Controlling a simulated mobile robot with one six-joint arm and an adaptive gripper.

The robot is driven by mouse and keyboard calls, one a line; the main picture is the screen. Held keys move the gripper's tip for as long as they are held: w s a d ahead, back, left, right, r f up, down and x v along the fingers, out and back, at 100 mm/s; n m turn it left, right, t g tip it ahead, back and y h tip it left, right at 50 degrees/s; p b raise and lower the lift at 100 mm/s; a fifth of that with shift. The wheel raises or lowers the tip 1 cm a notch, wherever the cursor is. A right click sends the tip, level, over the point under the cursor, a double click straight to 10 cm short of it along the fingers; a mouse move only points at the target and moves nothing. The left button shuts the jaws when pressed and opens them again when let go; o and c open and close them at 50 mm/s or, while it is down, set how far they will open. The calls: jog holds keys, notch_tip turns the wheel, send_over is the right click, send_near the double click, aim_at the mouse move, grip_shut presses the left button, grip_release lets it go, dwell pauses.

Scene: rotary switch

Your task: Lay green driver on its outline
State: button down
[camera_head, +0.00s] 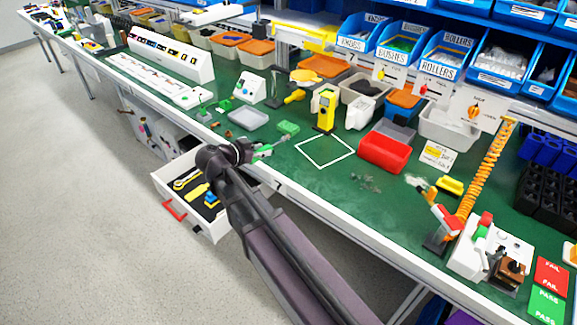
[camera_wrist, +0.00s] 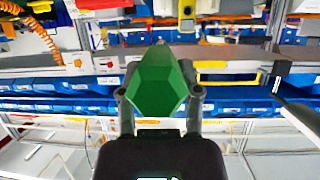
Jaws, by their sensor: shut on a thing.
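The green driver's faceted handle (camera_wrist: 158,82) fills the middle of the wrist view, between the two fingers of my gripper (camera_wrist: 160,98). My gripper is shut on it. In the head view my gripper (camera_head: 256,152) is at the bench's front edge, near the drawer, with a bit of the green driver (camera_head: 264,148) showing at its tip. The driver's shaft is hard to make out. An open white drawer (camera_head: 222,230) below the bench top has a dark insert with a yellow wrench and another yellow-handled tool. I cannot make out the driver's outline; my arm covers part of the drawer.
A white square (camera_head: 325,151) is marked on the green bench top, right of my gripper. A green block (camera_head: 288,128), a yellow device (camera_head: 325,108) and a red bin (camera_head: 384,153) stand close by. Several blue bins line the back. The floor at left is clear.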

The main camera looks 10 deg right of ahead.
notch_tip(320, 180, down, 12)
jog(key=b, duration=1)
jog(key=shift+d+r, duration=0.25)
jog(key=shift+d, duration=0.1)
jog(key=shift+w, duration=0.1)
jog(key=b, duration=0.2)
send_over(282, 162)
jog(key=s+a, duration=0.2)
jog(key=shift+s+d+f, duration=0.1)
jog(key=shift+d+f, duration=0.15)
jog(key=shift+f, duration=0.35)
jog(key=shift+w+d+f, duration=0.1)
jog(key=shift+w+d, duration=0.15)
jog(key=shift+w, duration=0.25)
jog(key=shift+w+d+f+b, duration=0.45)
jog(key=shift+w+f+b, duration=0.2)
jog(key=shift+f, duration=0.2)
jog(key=shift+f+b, duration=0.75)
jog(key=shift+b, duration=0.05)
jog(key=shift+f, duration=0.2)
jog(key=shift+c, duration=1.5)
grip_release()
